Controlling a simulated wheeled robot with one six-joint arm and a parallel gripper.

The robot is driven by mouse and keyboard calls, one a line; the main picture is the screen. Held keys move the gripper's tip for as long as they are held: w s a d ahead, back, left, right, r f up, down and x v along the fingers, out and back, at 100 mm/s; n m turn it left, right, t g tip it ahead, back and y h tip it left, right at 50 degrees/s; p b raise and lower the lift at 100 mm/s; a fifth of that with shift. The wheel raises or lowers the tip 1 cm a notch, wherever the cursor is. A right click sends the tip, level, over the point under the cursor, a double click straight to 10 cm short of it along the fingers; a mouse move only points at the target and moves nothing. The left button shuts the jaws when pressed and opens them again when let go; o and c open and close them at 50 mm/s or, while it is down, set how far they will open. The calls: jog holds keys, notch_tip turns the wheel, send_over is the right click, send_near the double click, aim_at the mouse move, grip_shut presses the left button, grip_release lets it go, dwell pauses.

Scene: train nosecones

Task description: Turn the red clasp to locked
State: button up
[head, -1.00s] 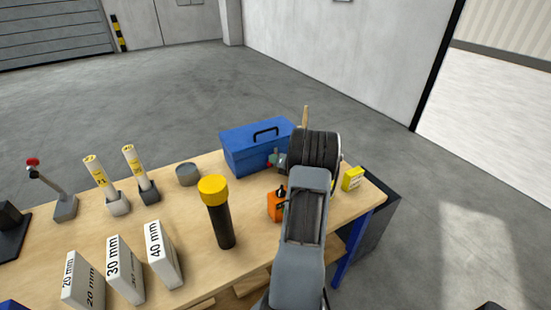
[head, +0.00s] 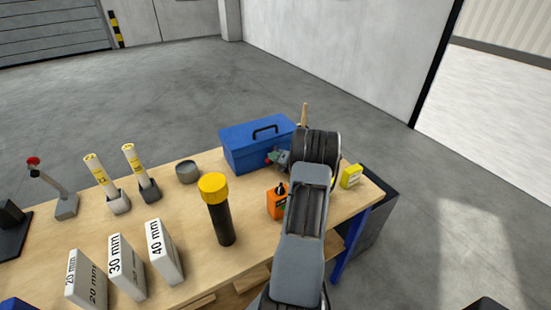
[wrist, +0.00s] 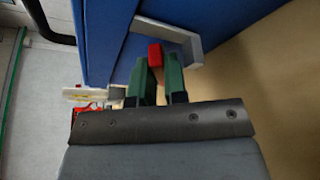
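The blue toolbox (head: 245,148) stands at the back of the workbench, its dark handle on top. In the wrist view its blue wall (wrist: 235,18) fills the upper part, with a grey bracket (wrist: 186,42) on it. The red clasp (wrist: 155,54) shows beside that bracket, at the tips of my gripper (wrist: 159,66). My gripper's two green fingers are apart, one on each side of the clasp's near end. I cannot tell whether they touch it. In the head view my gripper (head: 274,158) is at the toolbox's front, and the clasp cannot be made out clearly.
An orange block (head: 277,203) stands close beside my arm, and a yellow block (head: 351,176) lies at the bench's right. A black cylinder with a yellow cap (head: 214,188) and white thickness blocks (head: 127,265) stand left. Bare bench top lies between them.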

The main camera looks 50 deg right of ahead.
jog(key=shift+o, duration=0.9)
jog(key=shift+r, duration=0.2)
jog(key=shift+o, duration=0.2)
notch_tip(320, 180, up, 4)
jog(key=shift+s+f, duration=0.15)
jog(key=shift+f, duration=0.1)
jog(key=s+a+r, duration=0.2)
jog(key=r, duration=0.1)
jog(key=s+a+r, duration=0.1)
jog(key=r, duration=0.1)
jog(key=shift+s+a+r+b, duration=0.15)
jog(key=shift+s+a+b, duration=0.05)
jog(key=shift+b, duration=0.15)
jog(key=shift+c, duration=0.2)
jog(key=s+a+r, duration=0.3)
jog(key=s+a, duration=0.2)
jog(key=s, duration=0.2)
jog(key=shift+a+r+b, duration=0.35)
jog(key=shift+r+b, duration=0.05)
